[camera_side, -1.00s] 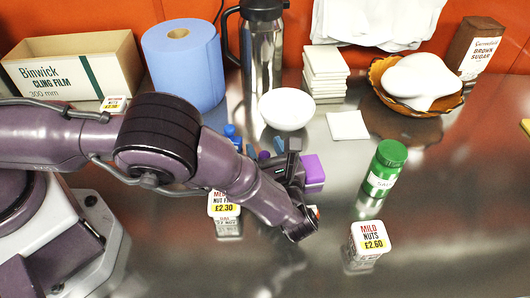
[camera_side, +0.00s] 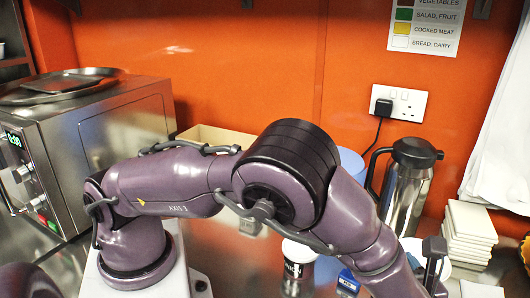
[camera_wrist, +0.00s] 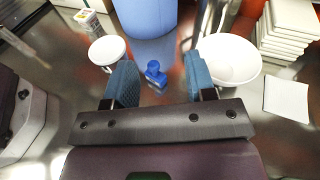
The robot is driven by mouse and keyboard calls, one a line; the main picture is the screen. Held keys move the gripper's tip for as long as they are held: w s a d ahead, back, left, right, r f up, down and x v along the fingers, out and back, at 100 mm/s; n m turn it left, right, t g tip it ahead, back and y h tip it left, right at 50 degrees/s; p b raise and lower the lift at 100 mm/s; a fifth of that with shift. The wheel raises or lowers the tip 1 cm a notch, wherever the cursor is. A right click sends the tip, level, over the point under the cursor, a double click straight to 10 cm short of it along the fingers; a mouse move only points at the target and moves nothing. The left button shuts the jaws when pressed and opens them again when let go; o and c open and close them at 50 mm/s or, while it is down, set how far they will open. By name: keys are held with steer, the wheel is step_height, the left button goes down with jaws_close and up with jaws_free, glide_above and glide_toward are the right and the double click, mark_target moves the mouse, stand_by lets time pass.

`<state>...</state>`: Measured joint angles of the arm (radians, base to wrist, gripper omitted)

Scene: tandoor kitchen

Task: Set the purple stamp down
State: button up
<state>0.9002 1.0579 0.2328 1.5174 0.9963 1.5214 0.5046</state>
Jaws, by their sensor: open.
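My gripper (camera_wrist: 160,76) is open in the wrist view, its two blue-padded fingers apart with nothing held between them. A small blue stamp (camera_wrist: 153,72) stands on the steel counter, seen through the gap between the fingers. It also shows in the side view (camera_side: 347,282), low beside my forearm. In the side view, part of my gripper (camera_side: 435,262) shows at the lower right; its fingertips are not clear there. I cannot make out the purple stamp in either current view.
A white-lidded tub (camera_wrist: 107,50) stands left of the blue stamp. A white bowl (camera_wrist: 230,60) is close by the right finger. Behind are a blue paper roll (camera_wrist: 148,14) and a steel flask (camera_side: 407,185). White tiles (camera_side: 467,232) are stacked at right.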

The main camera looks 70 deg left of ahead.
steer(key=s+a+r+n+g+h, duration=0.3)
steer(key=s+a+r+n+h, duration=0.15)
steer(key=a+r+n, duration=0.2)
steer(key=s+a+r+n+g+h, duration=0.2)
steer(key=s+a+r+n+h, duration=0.25)
steer(key=a+r, duration=0.2)
steer(key=s+a+r+n+t+h, duration=0.2)
steer(key=s+r+n+t+h, duration=0.3)
steer(key=s+n, duration=0.4)
steer(key=shift+s+r+n+h, duration=0.4)
steer(key=shift+s+r+h, duration=0.35)
steer(key=shift+s, duration=0.3)
steer(key=shift+o, duration=0.4)
